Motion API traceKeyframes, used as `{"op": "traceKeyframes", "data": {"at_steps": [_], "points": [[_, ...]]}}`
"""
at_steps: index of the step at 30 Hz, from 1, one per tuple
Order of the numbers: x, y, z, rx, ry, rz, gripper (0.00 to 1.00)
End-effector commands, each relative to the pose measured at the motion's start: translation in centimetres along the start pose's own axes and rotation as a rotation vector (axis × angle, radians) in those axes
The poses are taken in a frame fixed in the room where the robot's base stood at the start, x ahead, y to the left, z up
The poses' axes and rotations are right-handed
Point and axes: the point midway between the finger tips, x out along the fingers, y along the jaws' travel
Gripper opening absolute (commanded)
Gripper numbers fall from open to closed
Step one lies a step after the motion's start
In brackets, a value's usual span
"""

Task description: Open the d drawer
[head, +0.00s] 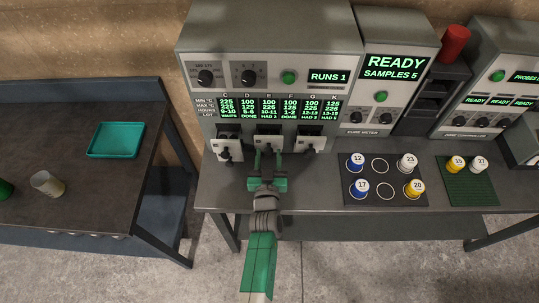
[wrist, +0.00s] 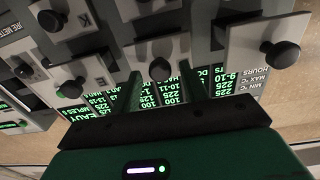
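The grey oven cabinet (head: 270,60) has a green readout with columns C, D, E, F, G and K. Light drawer fronts with black knobs sit under it: a left one (head: 225,150), a middle one (head: 267,142) and a right one (head: 310,141). The D letter cannot be read on any front. My gripper (head: 268,160) is open in front of the middle front. In the wrist view, my gripper's two fingers (wrist: 161,88) are apart, with a black knob (wrist: 160,69) between or just beyond them. I cannot tell whether they touch it.
In the wrist view, other knobs stand close by, one at right (wrist: 281,55) and one at left (wrist: 75,88). A dark mat (head: 385,199) with coloured sample pots lies right of my arm. A side table (head: 90,180) with a teal tray (head: 116,140) stands left.

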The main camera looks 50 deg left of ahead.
Motion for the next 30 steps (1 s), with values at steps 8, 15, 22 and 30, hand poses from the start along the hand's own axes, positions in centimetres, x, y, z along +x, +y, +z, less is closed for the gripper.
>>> {"op": "traceKeyframes", "data": {"at_steps": [8, 15, 22, 30], "points": [[0.0, 0.0, -0.1, 0.000, 0.000, 0.000, 0.47], [-2.6, 0.2, -0.7, 0.001, -0.001, 0.005, 0.47], [-6.1, 0.3, -0.7, 0.002, -0.002, 0.007, 0.47], [-7.8, 0.0, -0.1, 0.001, 0.000, 0.000, 0.47]]}}
